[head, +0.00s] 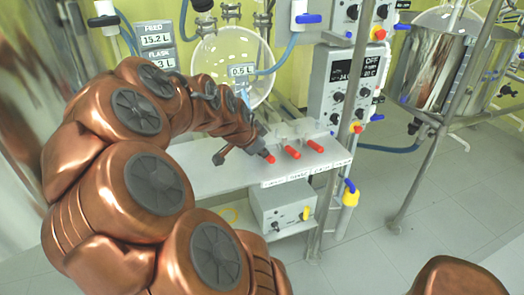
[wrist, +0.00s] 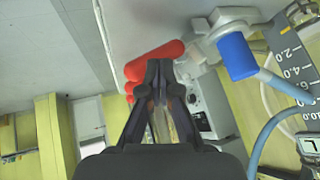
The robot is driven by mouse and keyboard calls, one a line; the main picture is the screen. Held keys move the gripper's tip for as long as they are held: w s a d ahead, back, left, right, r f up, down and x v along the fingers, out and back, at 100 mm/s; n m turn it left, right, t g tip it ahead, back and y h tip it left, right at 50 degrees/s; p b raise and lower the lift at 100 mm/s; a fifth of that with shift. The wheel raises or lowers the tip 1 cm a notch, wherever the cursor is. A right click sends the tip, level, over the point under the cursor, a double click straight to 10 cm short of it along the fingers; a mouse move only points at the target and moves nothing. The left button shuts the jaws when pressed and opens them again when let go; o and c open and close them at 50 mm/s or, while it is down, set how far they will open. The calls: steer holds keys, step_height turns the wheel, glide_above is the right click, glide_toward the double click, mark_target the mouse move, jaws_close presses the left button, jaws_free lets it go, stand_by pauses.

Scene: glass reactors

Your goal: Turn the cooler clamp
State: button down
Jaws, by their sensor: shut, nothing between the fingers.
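Several red-handled clamps sit along the front of a white shelf (head: 240,176) in the head view: a left one (head: 269,158), a middle one (head: 292,152) and a right one (head: 315,146). The labels below them are too small to read, so I cannot tell which is the cooler clamp. My gripper (wrist: 160,66) is shut and empty. In the head view my arm's end is close beside the left clamp. In the wrist view the fingertips are right at a red handle (wrist: 152,57), with another red part (wrist: 131,88) at their left. Contact is unclear.
A round glass flask (head: 222,65) stands behind the shelf. A control box (head: 345,85) and metal posts are to the right. A grey box (head: 285,205) sits below the shelf. A blue valve handle (wrist: 237,55) is right of my fingers.

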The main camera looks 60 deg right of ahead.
steer(key=shift+r, duration=0.1)
steer(key=w+v, duration=0.1)
steer(key=v, duration=1.2)
steer(key=shift+d+r+p, duration=0.25)
steer(key=shift+d+p, duration=0.15)
steer(key=shift+p, duration=0.05)
steer(key=w+a+f+n+t+y, duration=0.1)
steer(key=a+f+n+y, duration=0.1)
steer(key=a+f+n, duration=0.3)
steer(key=w+a+n+y, duration=0.1)
steer(key=a+n, duration=0.1)
steer(key=a, duration=0.5)
steer(key=s+a+f+n+g+y, duration=0.1)
steer(key=s+a+f+n, duration=0.2)
steer(key=a+n, duration=0.35)
steer(key=s+a+f+n+g+y, duration=0.1)
steer(key=s+a+f+n+y, duration=0.15)
steer(key=a+n, duration=0.4)
steer(key=s+a+f+n+y, duration=0.1)
steer(key=s+a+f+n, duration=0.25)
steer(key=a, duration=0.55)
step_height(320, 180, up, 15)
steer(key=n+p, duration=0.1)
steer(key=p, duration=1.2)
steer(key=shift+f, duration=0.2)
